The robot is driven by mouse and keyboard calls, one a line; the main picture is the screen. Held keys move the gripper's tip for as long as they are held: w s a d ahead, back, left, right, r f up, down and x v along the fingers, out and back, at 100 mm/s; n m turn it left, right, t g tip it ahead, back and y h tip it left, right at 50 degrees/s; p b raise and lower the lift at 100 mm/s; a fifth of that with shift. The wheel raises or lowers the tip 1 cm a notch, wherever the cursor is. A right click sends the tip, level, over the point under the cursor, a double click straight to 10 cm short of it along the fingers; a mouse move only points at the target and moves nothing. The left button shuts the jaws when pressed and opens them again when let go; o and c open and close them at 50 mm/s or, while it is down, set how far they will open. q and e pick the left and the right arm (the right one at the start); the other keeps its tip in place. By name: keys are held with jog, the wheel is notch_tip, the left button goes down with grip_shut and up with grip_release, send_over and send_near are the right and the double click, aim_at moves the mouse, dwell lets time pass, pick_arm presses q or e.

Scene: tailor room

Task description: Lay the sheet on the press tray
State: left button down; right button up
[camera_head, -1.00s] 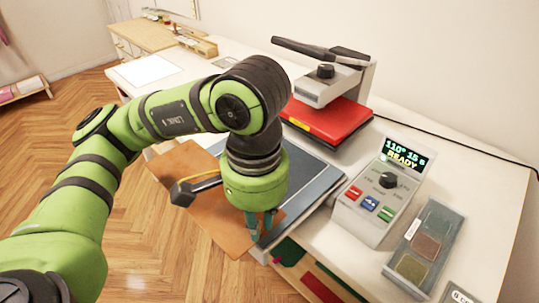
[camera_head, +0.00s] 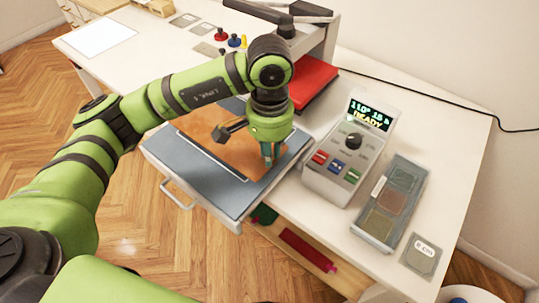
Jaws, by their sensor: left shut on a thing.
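The sheet (camera_head: 202,126) is orange-brown and lies over the back and middle of the press tray (camera_head: 188,175), a blue-grey pulled-out tray with a metal handle. A strip of bare tray shows along the front and left. Whether the sheet rests flat on the tray everywhere is hard to tell. My left gripper (camera_head: 267,160) points down at the sheet's right part, shut on the sheet. My forearm and wrist hide part of the sheet and the tray's back. My right gripper is out of view.
The press with its red plate (camera_head: 314,82) stands behind the tray. A control box (camera_head: 340,165) reading READY and a swatch case (camera_head: 391,203) stand to the right. A white paper (camera_head: 95,36) lies at the back left. A drawer with a red item (camera_head: 308,250) is below.

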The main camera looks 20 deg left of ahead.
pick_arm(q)
notch_tip(320, 180, down, 3)
jog(key=shift+p, duration=1)
jog(key=shift+f, duration=0.55)
jog(key=shift+f+b, duration=0.2)
jog(key=shift+b, duration=0.1)
jog(key=c, duration=1.2)
grip_release()
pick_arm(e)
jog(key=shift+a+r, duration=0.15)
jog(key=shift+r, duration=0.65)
pick_arm(q)
jog(key=shift+r, duration=0.1)
